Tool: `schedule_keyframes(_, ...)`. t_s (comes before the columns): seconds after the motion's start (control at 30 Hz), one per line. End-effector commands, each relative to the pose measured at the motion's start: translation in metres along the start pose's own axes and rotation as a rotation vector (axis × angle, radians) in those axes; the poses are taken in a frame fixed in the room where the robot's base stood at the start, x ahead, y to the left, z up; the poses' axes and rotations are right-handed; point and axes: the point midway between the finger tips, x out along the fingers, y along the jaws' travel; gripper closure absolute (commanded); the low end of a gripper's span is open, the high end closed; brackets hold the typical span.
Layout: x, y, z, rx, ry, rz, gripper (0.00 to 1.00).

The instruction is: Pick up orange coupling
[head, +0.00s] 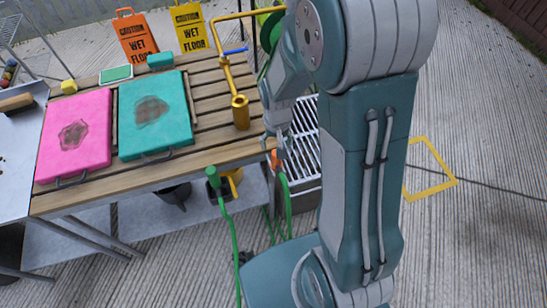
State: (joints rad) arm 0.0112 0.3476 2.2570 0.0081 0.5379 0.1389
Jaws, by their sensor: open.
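A small orange piece (274,158), which looks like the orange coupling, shows at the upper end of a green hose, beside the right edge of the wooden table. It is only partly visible. My gripper (279,143) points down right at it, with the fingertips close above or around it. The jaws are open. I cannot tell whether they touch the coupling, and my arm hides the area to the right.
The slatted wooden table (222,150) holds a pink case (90,115), a teal case (172,85) and a brass-coloured tap pipe (240,112). A metal rack (305,118) stands behind my arm. A green hose (230,235) hangs in front. Ground at right is mostly clear.

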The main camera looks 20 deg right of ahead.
Motion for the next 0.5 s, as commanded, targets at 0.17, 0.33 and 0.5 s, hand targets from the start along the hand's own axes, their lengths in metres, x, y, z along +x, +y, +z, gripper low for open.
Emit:
schedule_keyframes(0.17, 0.022, -0.001, 0.0, 0.0, -0.001, 0.001, 0.16)
schedule_keyframes(0.33, 0.038, -0.002, 0.004, -0.001, -0.003, 0.002, 0.16)
schedule_keyframes(0.5, 0.065, -0.003, 0.007, 0.0, -0.003, 0.002, 0.16)
